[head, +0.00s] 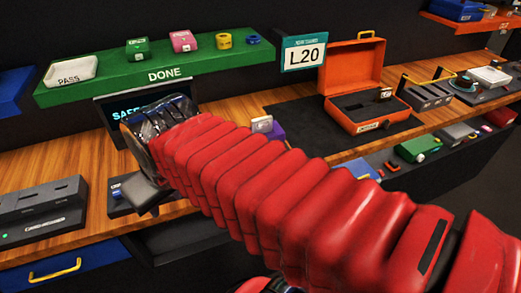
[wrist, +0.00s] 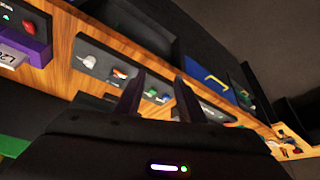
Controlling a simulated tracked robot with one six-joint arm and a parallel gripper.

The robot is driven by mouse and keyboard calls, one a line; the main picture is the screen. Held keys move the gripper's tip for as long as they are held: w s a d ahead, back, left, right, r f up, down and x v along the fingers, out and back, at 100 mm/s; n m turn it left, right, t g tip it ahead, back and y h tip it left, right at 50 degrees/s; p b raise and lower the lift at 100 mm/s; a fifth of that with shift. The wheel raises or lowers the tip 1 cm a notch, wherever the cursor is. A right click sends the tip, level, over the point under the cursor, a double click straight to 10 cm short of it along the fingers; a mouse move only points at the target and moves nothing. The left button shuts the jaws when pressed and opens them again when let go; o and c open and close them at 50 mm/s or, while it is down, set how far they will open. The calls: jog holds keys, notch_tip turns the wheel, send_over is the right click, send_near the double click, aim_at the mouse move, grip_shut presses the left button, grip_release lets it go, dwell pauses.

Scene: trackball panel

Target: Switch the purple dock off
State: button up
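The purple dock (wrist: 37,53) is at the upper left edge of the wrist view, cut off by the frame. A pale labelled cartridge (wrist: 15,58) sits at it, and a small red part shows just above. In the head view a bit of purple (head: 276,132) with a pale block shows behind my arm; most of it is hidden. My gripper (wrist: 160,82) is open and empty, its two dark fingers apart above the bench. It is well to the right of the dock in the wrist view. The dock's switch position is too small to tell.
A green DONE shelf (head: 75,92) hangs above. An open orange case (head: 352,70) stands at the right, a grey slotted unit (head: 40,212) at the left.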

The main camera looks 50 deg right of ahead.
jog(key=w+d+m+g, duration=0.1)
jog(key=d+m+g, duration=0.4)
jog(key=d, duration=2.9)
jog(key=shift+w+d+r+y, duration=0.2)
jog(key=shift+w+d+y, duration=0.1)
jog(key=shift+w, duration=0.1)
jog(key=shift+f, duration=0.15)
notch_tip(320, 180, down, 14)
jog(key=shift+r, duration=0.2)
jog(key=shift+c, duration=0.2)
grip_shut()
